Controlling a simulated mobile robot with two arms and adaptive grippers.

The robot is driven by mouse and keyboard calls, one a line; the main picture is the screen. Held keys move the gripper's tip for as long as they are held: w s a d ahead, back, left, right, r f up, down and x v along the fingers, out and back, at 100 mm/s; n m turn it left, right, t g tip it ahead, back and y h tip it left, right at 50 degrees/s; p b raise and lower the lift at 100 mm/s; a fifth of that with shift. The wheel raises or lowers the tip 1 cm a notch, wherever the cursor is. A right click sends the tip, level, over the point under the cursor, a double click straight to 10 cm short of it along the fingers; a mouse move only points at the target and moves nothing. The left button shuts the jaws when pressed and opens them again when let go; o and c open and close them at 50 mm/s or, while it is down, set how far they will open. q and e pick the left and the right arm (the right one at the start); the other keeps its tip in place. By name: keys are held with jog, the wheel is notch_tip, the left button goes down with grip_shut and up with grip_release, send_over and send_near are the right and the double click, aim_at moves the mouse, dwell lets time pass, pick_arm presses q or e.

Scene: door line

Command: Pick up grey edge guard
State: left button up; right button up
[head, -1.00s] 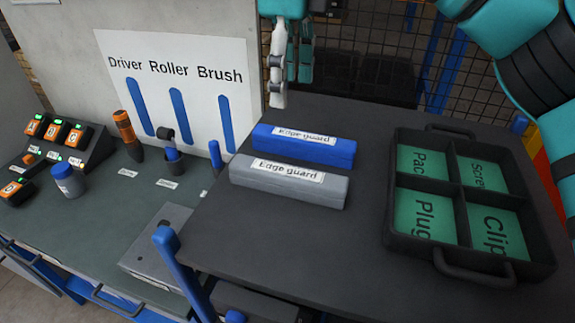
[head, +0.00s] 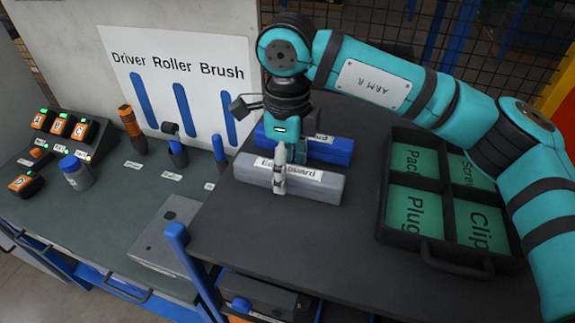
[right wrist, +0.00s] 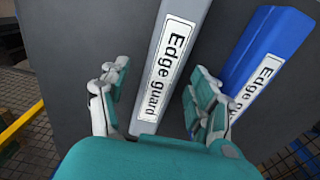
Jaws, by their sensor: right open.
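The grey edge guard (head: 315,189) is a long bar with a white label, lying on the dark tabletop in front of the blue edge guard (head: 337,150). My right gripper (head: 285,175) is over the grey guard's middle in the head view and hides part of its label. In the right wrist view my right gripper (right wrist: 155,88) is open, with its fingers on either side of the grey edge guard (right wrist: 177,50). One finger overlaps the gap toward the blue edge guard (right wrist: 262,60). Nothing is held. My left gripper is not in view.
A black tray (head: 383,205) with green labelled compartments stands to the right. A bench at left holds a charger (head: 62,135), a driver (head: 131,125), and a blue-capped jar (head: 75,172). The dark tabletop (head: 300,240) in front of the guards is clear.

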jog(key=shift+d+f, duration=0.1)
jog(key=shift+f, duration=0.8)
jog(key=c, duration=0.5)
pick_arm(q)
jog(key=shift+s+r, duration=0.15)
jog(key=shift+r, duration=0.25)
pick_arm(e)
jog(key=c, duration=0.8)
jog(key=shift+o, duration=0.2)
jog(key=shift+r+b, duration=0.4)
jog(key=shift+r, duration=0.1)
notch_tip(320, 180, up, 2)
jog(key=shift+r+b, duration=0.1)
jog(key=shift+b, duration=0.7)
jog(key=s+b, duration=0.2)
jog(key=s, duration=0.3)
jog(key=s+r+b, duration=0.1)
jog(key=s+b, duration=0.1)
jog(key=s, duration=0.3)
jog(key=s+b, duration=0.2)
jog(key=s, duration=0.3)
jog(key=shift+s+d+r, duration=0.2)
jog(key=shift+d+r, duration=0.1)
jog(key=shift+d, duration=0.05)
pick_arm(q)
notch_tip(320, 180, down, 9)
pick_arm(e)
jog(key=shift+s+r, duration=0.1)
jog(key=shift+s, duration=0.2)
